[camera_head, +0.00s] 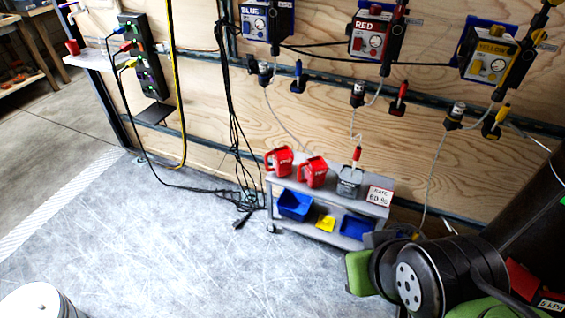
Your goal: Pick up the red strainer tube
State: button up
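I cannot tell for certain which item is the red strainer tube. A slim red-topped tube (356,156) stands upright in a small grey holder (349,180) on the cart's top shelf. Another slim red piece with a dark base (400,97) is on the wall below the box labelled RED (372,37). My gripper cannot be made out in this view. Black and green parts that look like my own arm fill the lower right corner and cover the floor there.
The grey cart (378,209) stands against the plywood wall, with two red jugs (313,171) on top and blue bins (295,204) below. Black cables (238,160) hang to its left. A white cylinder (38,302) is at lower left. The floor before the cart is clear.

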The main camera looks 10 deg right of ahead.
aim_at(358, 150)
jog(key=i+l+u, duration=0.75)
jog(key=i+l, duration=0.05)
jog(key=l, duration=0.1)
